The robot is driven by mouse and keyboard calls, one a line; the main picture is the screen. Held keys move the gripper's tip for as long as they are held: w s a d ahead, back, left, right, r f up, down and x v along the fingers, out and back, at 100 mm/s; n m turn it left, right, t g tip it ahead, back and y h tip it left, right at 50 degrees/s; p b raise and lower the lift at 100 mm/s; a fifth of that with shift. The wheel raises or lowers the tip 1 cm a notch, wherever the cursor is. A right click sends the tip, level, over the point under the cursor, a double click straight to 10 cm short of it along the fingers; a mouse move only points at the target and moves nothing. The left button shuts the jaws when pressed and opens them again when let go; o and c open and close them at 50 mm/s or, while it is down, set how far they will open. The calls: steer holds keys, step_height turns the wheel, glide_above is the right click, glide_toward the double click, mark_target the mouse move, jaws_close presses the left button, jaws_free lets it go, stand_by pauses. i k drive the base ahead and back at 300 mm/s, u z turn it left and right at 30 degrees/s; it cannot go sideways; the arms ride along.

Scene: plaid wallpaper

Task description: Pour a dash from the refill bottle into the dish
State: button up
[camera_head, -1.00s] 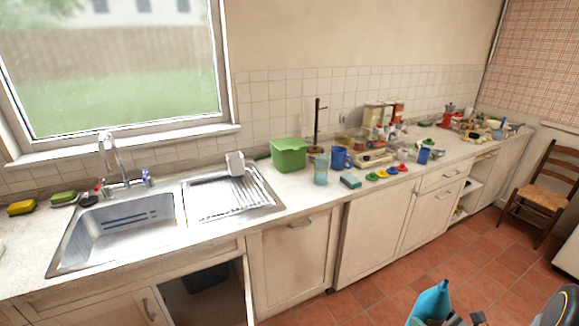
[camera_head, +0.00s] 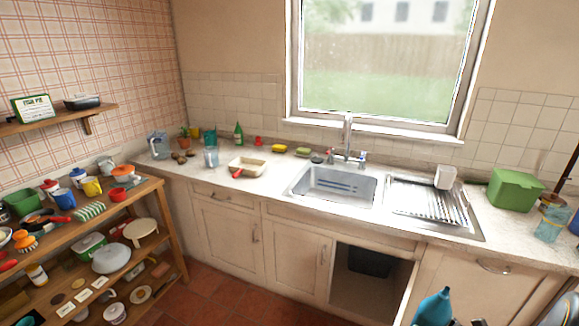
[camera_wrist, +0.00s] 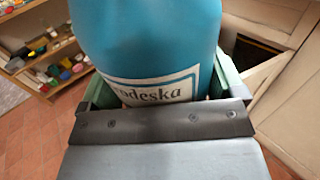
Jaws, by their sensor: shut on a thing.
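The refill bottle (camera_head: 432,306) is teal, with a narrow spout at the top in the head view. In the wrist view the bottle (camera_wrist: 150,35) fills the upper middle, its white label partly reading "odeska". My gripper (camera_wrist: 158,84) is shut on it, with green-edged fingers at both sides. The bottle's base is hidden. A cream rectangular dish (camera_head: 262,161) lies on the counter left of the sink, with a red item at its front. A small dark-green dish-like thing (camera_head: 317,158) sits by the sink's back left edge. I cannot tell which is the task's dish. My gripper is well apart from both.
The sink (camera_head: 335,187) and drying rack (camera_head: 430,203) are set in the counter. A glass jug (camera_head: 158,146), a green bottle (camera_head: 238,134) and a yellow sponge (camera_head: 279,148) stand left. A crowded wooden shelf (camera_head: 140,190) is at left. The cupboard below the sink is open.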

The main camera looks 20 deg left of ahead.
mark_target(244, 165)
steer(key=u, duration=1.55)
steer(key=i, duration=1)
